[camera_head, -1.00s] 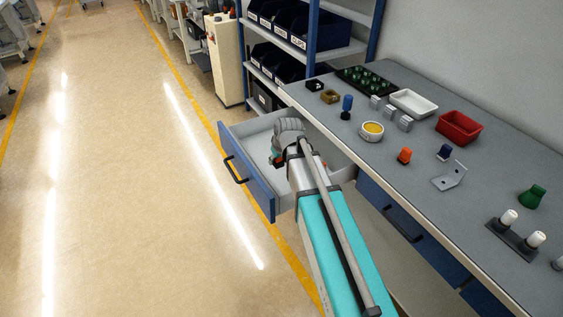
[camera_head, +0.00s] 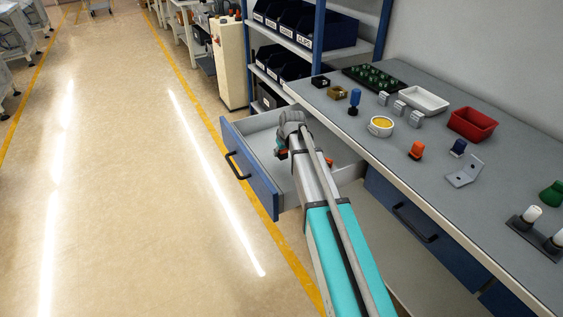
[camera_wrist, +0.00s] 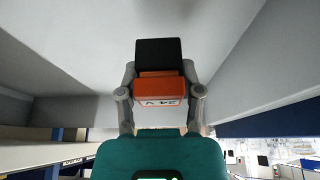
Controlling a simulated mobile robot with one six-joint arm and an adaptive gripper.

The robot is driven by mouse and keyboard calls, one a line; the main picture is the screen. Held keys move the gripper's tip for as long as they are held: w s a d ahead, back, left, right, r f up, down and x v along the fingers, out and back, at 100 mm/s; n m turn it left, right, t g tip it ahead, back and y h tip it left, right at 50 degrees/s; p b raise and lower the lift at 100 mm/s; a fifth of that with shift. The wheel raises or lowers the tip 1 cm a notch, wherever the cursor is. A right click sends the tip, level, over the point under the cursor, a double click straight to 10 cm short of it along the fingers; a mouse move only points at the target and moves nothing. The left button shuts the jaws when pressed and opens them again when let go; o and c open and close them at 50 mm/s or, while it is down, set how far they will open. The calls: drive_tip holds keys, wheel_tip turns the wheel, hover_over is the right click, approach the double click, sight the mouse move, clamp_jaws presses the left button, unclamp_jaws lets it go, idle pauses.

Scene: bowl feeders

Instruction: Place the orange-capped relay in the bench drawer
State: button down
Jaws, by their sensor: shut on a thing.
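The relay (camera_wrist: 158,52) has a black body and an orange cap (camera_wrist: 160,88) marked "24 V". In the wrist view my gripper (camera_wrist: 159,74) is shut on its orange part, one finger on each side. Grey drawer walls surround it in that view. The bench drawer (camera_head: 262,187) is pulled open at the bench's left end, with a blue front and a pale inside.
On the bench (camera_head: 395,165) stand another orange-topped part (camera_head: 416,150), a yellow-topped round part (camera_head: 381,126), a red bin (camera_head: 472,124), a white tray (camera_head: 424,100) and a metal bracket (camera_head: 465,172). A shelf rack (camera_head: 325,55) rises behind the drawer.

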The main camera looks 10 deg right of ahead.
sight(282, 163)
drive_tip(key=shift+f, duration=0.1)
idle(0.3)
drive_tip(key=shift+w+d+f+b, duration=0.1)
drive_tip(key=shift+w+f+b, duration=0.3)
drive_tip(key=shift+f+b, duration=1.55)
drive_tip(key=shift+b, duration=0.05)
drive_tip(key=shift+f, duration=0.1)
drive_tip(key=shift+c, duration=1.3)
unclamp_jaws()
drive_tip(key=shift+r, duration=0.2)
drive_tip(key=p+v, duration=1.1)
drive_tip(key=v, duration=0.1)
